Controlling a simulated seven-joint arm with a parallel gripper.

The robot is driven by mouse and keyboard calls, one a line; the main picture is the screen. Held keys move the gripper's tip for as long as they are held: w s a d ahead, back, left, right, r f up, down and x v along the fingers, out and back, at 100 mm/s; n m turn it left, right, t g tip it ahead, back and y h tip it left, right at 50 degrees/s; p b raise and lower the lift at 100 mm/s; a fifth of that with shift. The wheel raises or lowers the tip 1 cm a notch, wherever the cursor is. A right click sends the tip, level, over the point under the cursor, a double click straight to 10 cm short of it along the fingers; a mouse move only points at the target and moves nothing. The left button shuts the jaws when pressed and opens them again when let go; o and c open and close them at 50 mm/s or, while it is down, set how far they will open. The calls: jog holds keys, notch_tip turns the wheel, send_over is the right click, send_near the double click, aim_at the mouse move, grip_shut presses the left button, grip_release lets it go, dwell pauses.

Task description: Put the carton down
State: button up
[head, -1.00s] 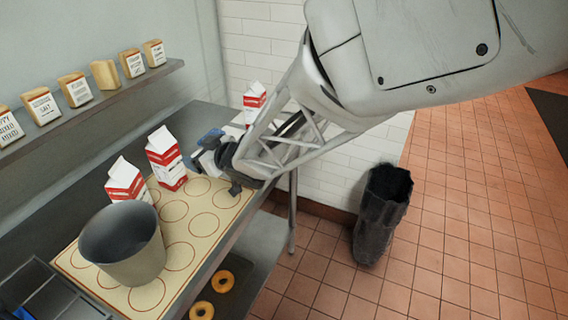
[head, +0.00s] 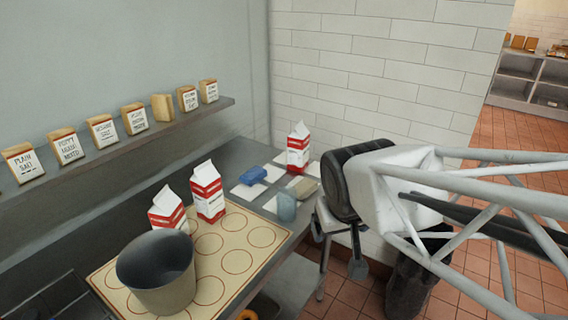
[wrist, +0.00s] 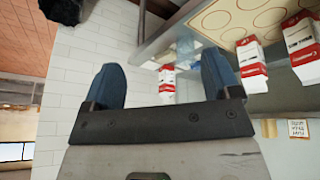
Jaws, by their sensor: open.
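Three white-and-red cartons stand upright on the counter. One carton (head: 207,193) is at the back edge of the round-marked mat (head: 245,235), with a second carton (head: 168,210) beside it, partly behind the grey bucket. A third carton (head: 298,148) stands at the far end near the tiled wall. My gripper (head: 340,248) is off the counter's right edge, open and empty, apart from all the cartons. In the wrist view its blue fingers (wrist: 161,85) are spread, with the far carton (wrist: 166,82) visible beyond the gap and two cartons (wrist: 301,45) at right.
The grey bucket (head: 157,275) stands on the mat's near part. A blue block (head: 252,175), a tan item (head: 302,187) and a pale blue cup-like thing (head: 286,207) are near the far carton. A wall shelf (head: 170,125) holds labelled bags. A dark bin (head: 408,285) is on the floor.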

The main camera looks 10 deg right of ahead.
jog(key=s+g+y, duration=0.1)
jog(key=s+g, duration=0.1)
jog(key=s, duration=0.4)
jog(key=shift+s+a+r, duration=0.2)
jog(key=shift+a+r, duration=0.05)
jog(key=shift+r, duration=0.05)
jog(key=shift+o, duration=0.2)
jog(key=w+a+f+n+t+y, duration=0.1)
jog(key=w+a+f+n+t, duration=0.15)
jog(key=w, duration=0.65)
jog(key=w+a+f+n+t, duration=0.1)
jog(key=w+a+t, duration=0.2)
jog(key=w, duration=0.5)
jog(key=w+a+f+n+t+y, duration=0.1)
jog(key=w+a+t, duration=0.2)
jog(key=w, duration=0.6)
jog(key=n+g+y, duration=0.5)
jog(key=n+y, duration=0.4)
jog(key=y, duration=0.6)
send_near(178, 217)
jog(key=shift+t, duration=0.25)
jog(key=x, duration=0.5)
jog(key=shift+a+f, duration=0.1)
jog(key=shift+a, duration=0.2)
